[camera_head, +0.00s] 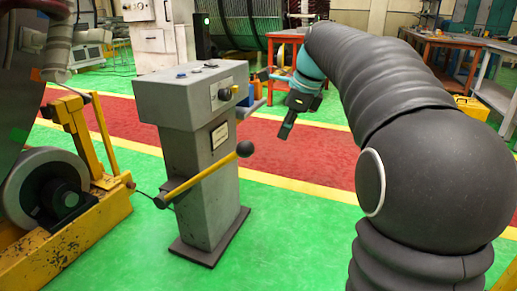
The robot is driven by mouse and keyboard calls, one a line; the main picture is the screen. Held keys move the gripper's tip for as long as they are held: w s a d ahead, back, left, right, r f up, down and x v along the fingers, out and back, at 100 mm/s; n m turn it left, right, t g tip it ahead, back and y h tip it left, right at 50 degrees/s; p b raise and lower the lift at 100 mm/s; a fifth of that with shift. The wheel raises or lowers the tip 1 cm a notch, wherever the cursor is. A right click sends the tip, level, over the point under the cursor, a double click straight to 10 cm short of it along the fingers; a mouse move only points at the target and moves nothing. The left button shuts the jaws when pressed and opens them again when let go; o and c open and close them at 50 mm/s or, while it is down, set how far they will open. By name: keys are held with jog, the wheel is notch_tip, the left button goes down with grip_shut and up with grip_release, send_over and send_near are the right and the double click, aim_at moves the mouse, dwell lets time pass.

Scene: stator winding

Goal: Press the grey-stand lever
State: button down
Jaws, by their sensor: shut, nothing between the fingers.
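The grey stand (205,140) stands upright on the green floor, left of centre, with a sloped control panel on top. Its lever (205,178) is a yellow bar across the stand's front. The bar rises to the right and ends in a black ball knob (245,149). My gripper (285,132) is shut and empty. It hangs in the air to the right of the knob in the picture, pointing down and apart from the lever. How far it is from the knob in depth I cannot tell.
A yellow machine frame (75,235) with a large roller (45,190) stands at the left, close to the stand. A red table (285,65) stands behind my gripper. A wooden-topped workbench (445,42) is at the back right.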

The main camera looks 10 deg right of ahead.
jog(key=b+x, duration=0.3)
jog(key=x, duration=0.7)
jog(key=a+r, duration=0.1)
jog(key=w+a+r, duration=0.1)
jog(key=a, duration=0.1)
jog(key=shift+r+p, duration=0.2)
jog(key=shift+p, duration=0.1)
jog(key=shift+r, duration=0.1)
